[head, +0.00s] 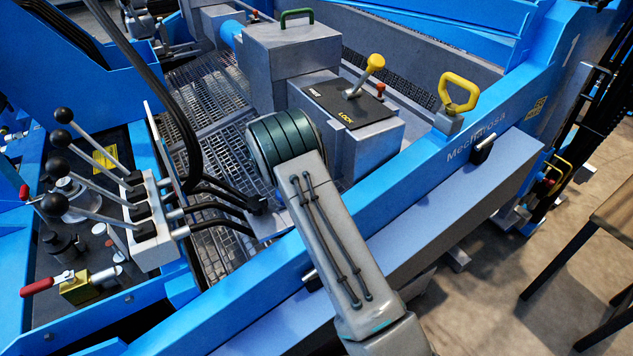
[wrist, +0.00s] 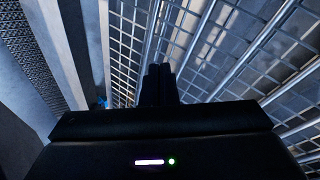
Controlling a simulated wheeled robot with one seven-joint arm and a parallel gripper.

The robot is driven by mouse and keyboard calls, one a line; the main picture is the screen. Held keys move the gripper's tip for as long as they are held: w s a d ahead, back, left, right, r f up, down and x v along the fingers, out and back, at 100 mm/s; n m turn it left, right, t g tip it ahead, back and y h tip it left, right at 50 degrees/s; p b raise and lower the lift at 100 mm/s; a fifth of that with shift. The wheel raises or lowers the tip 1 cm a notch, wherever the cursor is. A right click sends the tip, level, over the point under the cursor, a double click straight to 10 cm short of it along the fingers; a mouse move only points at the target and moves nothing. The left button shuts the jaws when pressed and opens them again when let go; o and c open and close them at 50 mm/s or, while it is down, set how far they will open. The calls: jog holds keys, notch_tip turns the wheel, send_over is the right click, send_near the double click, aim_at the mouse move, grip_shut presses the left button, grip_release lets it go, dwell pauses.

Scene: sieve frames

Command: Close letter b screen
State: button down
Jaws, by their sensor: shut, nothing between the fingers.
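Metal mesh screens (head: 208,92) lie inside the blue machine frame at the upper left of the head view. Mesh with metal bars also fills much of the wrist view (wrist: 215,45). I cannot read a letter b on any screen, so I cannot tell which one it is. My gripper (wrist: 158,72) is shut and empty, its dark fingers in front of the mesh in the wrist view. Whether the fingers touch the mesh is unclear. In the head view my grey arm reaches over the blue beam and its dark green joint hides the gripper.
A yellow handle (head: 457,92) sits on the blue beam (head: 410,165). Black-knobbed levers (head: 90,180) and black hoses (head: 215,205) are at left. A stool (head: 610,215) stands at right.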

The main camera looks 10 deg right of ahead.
jog(key=s+a+n+g+h+p, duration=0.1)
jog(key=s+n+g+h+p, duration=0.25)
jog(key=n, duration=0.95)
jog(key=shift+t+h, duration=0.25)
jog(key=shift+t, duration=0.5)
jog(key=b+x, duration=0.1)
jog(key=x, duration=0.2)
jog(key=s+b+x, duration=0.1)
jog(key=x, duration=0.2)
jog(key=b+x, duration=0.2)
jog(key=x, duration=0.1)
jog(key=shift+s+d+f, duration=0.1)
jog(key=shift+d+f, duration=0.2)
jog(key=shift+f, duration=0.15)
